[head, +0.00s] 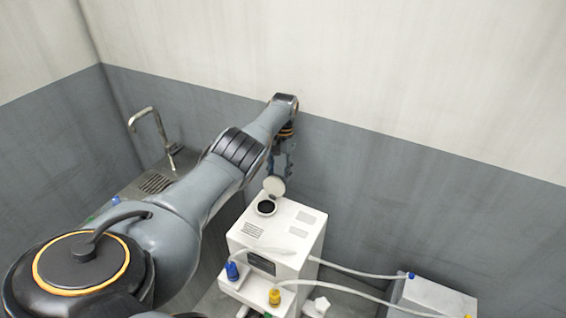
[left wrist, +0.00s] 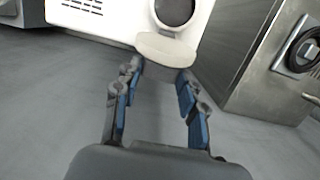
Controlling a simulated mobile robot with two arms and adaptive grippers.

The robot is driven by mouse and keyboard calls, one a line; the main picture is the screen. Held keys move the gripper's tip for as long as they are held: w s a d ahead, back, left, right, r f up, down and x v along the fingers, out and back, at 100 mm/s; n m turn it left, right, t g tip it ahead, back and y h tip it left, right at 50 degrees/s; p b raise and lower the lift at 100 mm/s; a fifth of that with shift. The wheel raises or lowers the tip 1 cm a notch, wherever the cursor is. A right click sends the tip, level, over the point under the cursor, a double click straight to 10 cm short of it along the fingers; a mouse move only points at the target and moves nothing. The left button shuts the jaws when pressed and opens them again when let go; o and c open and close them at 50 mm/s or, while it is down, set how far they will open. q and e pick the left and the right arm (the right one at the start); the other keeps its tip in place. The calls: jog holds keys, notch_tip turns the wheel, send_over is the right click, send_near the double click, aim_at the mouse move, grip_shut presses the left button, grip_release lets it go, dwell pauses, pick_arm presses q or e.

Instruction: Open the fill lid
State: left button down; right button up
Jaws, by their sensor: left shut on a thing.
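The fill lid (head: 274,187) is a small round off-white disc on top of a white machine (head: 290,228). It stands raised and tilted at the far side of a round dark fill opening (head: 266,208). My left gripper (head: 279,174) reaches down to the lid from behind. In the left wrist view the lid (left wrist: 166,49) lies at the tips of my left gripper (left wrist: 160,70), which is shut on it. The fill opening (left wrist: 175,9) shows just beyond the lid. My right gripper is not in view.
Blue (head: 232,271) and yellow (head: 275,297) connectors sit on the machine's front. White hoses run right to a white box (head: 437,296). A sink tap (head: 150,125) stands at the left. A grey wall (head: 400,190) is close behind my left gripper.

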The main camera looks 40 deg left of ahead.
pick_arm(q)
jog(key=shift+f, duration=0.15)
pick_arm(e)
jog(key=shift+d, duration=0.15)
pick_arm(q)
jog(key=shift+s, duration=0.1)
jog(key=c, duration=0.8)
grip_release()
jog(key=shift+o, duration=0.2)
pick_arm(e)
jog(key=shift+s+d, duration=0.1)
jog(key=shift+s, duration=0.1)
pick_arm(q)
notch_tip(320, 180, up, 7)
jog(key=w, duration=0.1)
jog(key=shift+w+a, duration=0.2)
jog(key=shift+w, duration=0.1)
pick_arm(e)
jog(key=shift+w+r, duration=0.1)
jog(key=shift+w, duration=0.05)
pick_arm(q)
jog(key=shift+s, duration=0.1)
